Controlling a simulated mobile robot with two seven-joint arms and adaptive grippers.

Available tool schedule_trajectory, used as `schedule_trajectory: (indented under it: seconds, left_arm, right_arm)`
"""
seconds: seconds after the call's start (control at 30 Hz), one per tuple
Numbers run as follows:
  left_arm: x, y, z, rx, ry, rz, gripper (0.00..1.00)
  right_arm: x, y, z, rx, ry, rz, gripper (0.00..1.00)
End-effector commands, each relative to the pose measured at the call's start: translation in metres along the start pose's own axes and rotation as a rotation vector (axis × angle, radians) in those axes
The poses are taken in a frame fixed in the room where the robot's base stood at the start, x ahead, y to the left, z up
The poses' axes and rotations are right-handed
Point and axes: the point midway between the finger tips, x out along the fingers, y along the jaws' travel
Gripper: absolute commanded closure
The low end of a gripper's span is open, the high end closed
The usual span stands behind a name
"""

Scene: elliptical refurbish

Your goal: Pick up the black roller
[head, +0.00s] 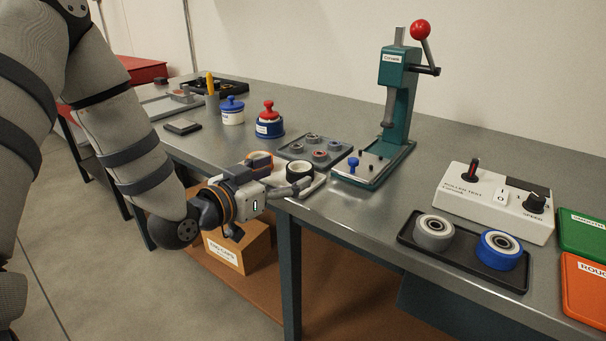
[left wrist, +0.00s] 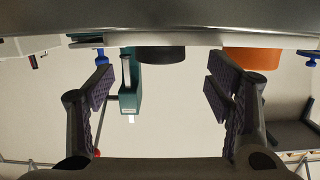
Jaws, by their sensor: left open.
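The black roller (head: 299,169) stands near the front edge of the metal table. In the left wrist view the black roller (left wrist: 160,54) shows as a dark shape at the table edge, ahead of and between the two fingers. My left gripper (head: 302,186) is at the table's front edge, close to the roller on its near side, and partly hides it. In the left wrist view my left gripper (left wrist: 163,92) is open with nothing between its fingers. I cannot tell whether it touches the roller. My right gripper is not in view.
An orange roller (head: 259,158) is beside the black one, partly behind my gripper; it also shows in the left wrist view (left wrist: 252,58). A grey tray (head: 283,151) with small parts and a green press (head: 398,90) stand behind. A black tray (head: 408,241) holds grey and blue rollers.

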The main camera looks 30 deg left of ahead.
Motion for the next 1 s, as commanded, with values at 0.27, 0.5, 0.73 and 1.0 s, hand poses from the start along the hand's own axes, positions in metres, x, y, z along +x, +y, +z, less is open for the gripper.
schedule_trajectory:
  seconds: [0.27,0.5,0.73,1.0]
  left_arm:
    - [0.045,0.0,0.004,0.0,-0.005,0.001,0.27]
    - [0.045,0.0,0.001,0.0,-0.001,0.0,0.36]
    - [0.045,0.0,0.001,0.0,-0.002,0.0,0.79]
    - [0.044,0.0,-0.001,0.0,-0.001,0.001,0.79]
  right_arm:
    - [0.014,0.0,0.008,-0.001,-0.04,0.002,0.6]
    - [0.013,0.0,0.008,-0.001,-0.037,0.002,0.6]
    - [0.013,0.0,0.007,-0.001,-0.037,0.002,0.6]
    - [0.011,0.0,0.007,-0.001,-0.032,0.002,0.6]
